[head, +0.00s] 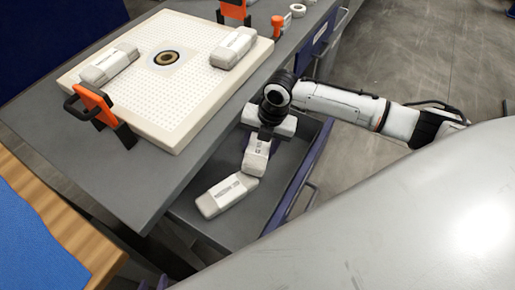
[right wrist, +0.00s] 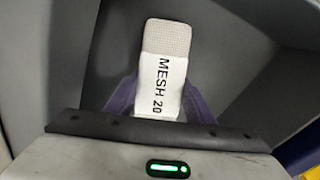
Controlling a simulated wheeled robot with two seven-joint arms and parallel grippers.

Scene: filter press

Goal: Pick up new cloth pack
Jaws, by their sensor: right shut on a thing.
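A white cloth pack with a pale mesh end (head: 256,158) is in the open drawer (head: 196,235) below the table. My right gripper (head: 264,134) reaches down into the drawer from the right and is shut on this pack. In the right wrist view the held pack (right wrist: 163,70) shows the print "MESH 20" and points away from the gripper. A second white pack (head: 226,195) lies in the drawer just in front of the held one, close to its end. I cannot tell whether the held pack touches the drawer floor. My left gripper is not in view.
The perforated white plate (head: 172,118) on the grey table carries two white packs (head: 110,64) (head: 234,47) beside a central ring (head: 166,58). Orange clamps (head: 95,103) (head: 233,9) stand at its edges. The drawer's blue front wall (head: 300,182) borders my right gripper.

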